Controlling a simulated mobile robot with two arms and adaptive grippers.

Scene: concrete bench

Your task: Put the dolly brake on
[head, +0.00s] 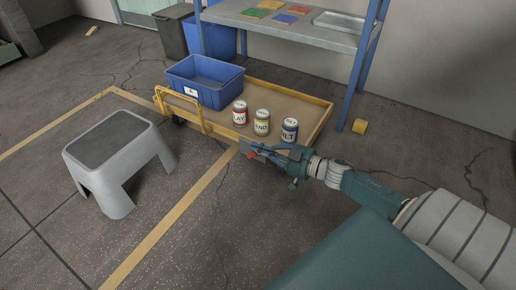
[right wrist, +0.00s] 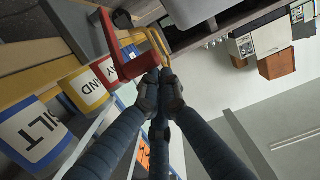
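The dolly (head: 290,97) has a tan deck with a yellow rim and a yellow handle (head: 182,105) at its left end. A red lever (head: 251,155), apparently the brake, shows low at its near edge. In the right wrist view the red lever (right wrist: 113,45) is bent and runs down to my fingertips. My right gripper (head: 256,151) is beside the dolly's near edge at the lever. Its fingers (right wrist: 161,82) are drawn together, tips at the lever's end; contact is unclear. My left gripper is not in view.
On the dolly stand a blue bin (head: 205,90) and red, yellow and blue labelled cans (head: 240,113). A grey step stool (head: 118,165) stands at left. A blue-legged bench (head: 290,32) is behind. The front floor is clear.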

